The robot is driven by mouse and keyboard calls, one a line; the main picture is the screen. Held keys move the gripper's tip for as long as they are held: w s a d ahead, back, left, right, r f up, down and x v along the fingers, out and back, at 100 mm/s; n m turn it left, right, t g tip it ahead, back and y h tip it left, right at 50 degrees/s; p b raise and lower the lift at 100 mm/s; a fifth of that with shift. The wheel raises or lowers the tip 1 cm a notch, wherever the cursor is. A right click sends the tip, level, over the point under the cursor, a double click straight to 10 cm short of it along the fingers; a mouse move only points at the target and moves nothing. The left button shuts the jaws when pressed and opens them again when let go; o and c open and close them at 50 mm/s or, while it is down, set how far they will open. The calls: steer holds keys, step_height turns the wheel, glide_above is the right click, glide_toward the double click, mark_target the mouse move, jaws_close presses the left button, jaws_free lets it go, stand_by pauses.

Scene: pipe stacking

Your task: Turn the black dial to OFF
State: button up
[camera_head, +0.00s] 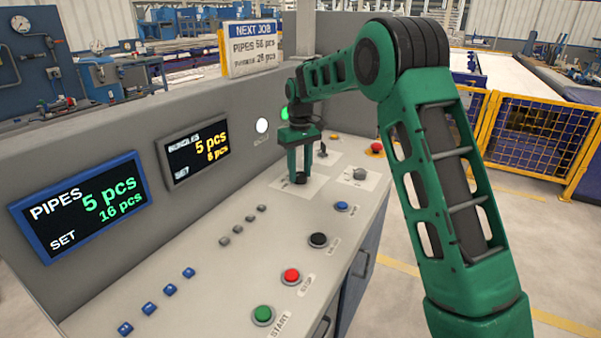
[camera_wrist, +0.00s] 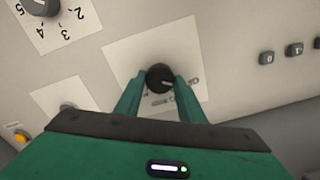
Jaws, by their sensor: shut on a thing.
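The black dial (camera_wrist: 159,77) sits on a pale square plate (camera_wrist: 125,52) on the control panel. In the wrist view my green gripper (camera_wrist: 158,84) is shut on the dial, with one finger on each side. A light pointer mark shows on the dial's face, but its label is partly hidden by the fingers and too blurred to read. In the head view my gripper (camera_head: 300,175) points straight down at the panel, and its fingers hide most of the dial.
A numbered dial (camera_wrist: 42,5) is close by on its own plate. A grey knob (camera_head: 359,174), a red button (camera_head: 375,149) and a blue button (camera_head: 341,207) stand near my gripper. The PIPES display (camera_head: 85,205) is on the upright wall behind the panel.

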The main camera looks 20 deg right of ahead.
mark_target(301, 174)
steer(key=o, duration=1)
steer(key=shift+o, duration=0.2)
step_height(301, 174, up, 11)
steer(key=shift+d+f, duration=0.1)
